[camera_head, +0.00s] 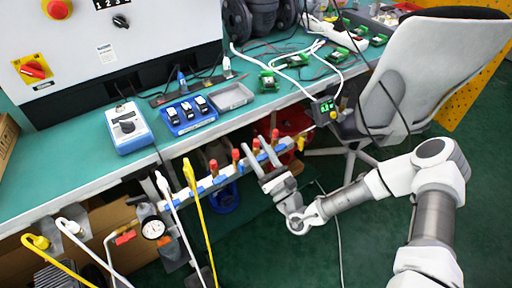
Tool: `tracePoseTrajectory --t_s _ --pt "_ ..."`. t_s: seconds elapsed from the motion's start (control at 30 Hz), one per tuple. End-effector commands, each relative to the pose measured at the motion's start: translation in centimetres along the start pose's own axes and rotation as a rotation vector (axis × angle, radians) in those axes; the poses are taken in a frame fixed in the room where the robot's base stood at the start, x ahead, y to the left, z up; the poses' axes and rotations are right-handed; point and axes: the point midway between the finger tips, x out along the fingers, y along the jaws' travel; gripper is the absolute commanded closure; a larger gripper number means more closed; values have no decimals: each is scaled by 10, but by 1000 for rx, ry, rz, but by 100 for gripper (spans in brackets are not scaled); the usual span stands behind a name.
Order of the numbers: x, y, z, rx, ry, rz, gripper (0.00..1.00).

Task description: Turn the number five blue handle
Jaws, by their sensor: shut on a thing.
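A white manifold bar (228,177) runs along the front edge of the workbench, with several red-topped fittings and small blue handles (201,190) along it. My gripper (260,157) reaches in from the lower right, its two pale fingers at the right part of this row. The fingers are closed about a blue handle (262,157), mostly hidden between them. Handle numbers are too small to read, so I cannot tell by number which one it is. My white and grey arm extends to the lower right.
The green workbench (80,165) carries a blue-white meter (127,127), a blue tray (189,114) and wired green boards. White and yellow hoses (196,205) hang at the left of the manifold. A grey chair (430,70) stands right. Green floor is open at lower middle.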

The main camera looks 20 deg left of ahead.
Motion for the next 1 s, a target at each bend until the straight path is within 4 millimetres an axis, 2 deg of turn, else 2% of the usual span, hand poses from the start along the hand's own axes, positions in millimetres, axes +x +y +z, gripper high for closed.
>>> tracePoseTrajectory --t_s 0.4,0.77,0.8,0.87,1.0 --pt "0 -3 1 216 5 -90 100" --pt "-1 -3 -2 233 3 -96 100" --pt "-1 -3 -2 233 3 -96 46" --pt "-1 -3 -2 233 3 -96 38" --pt "-1 -3 -1 233 2 -96 38"
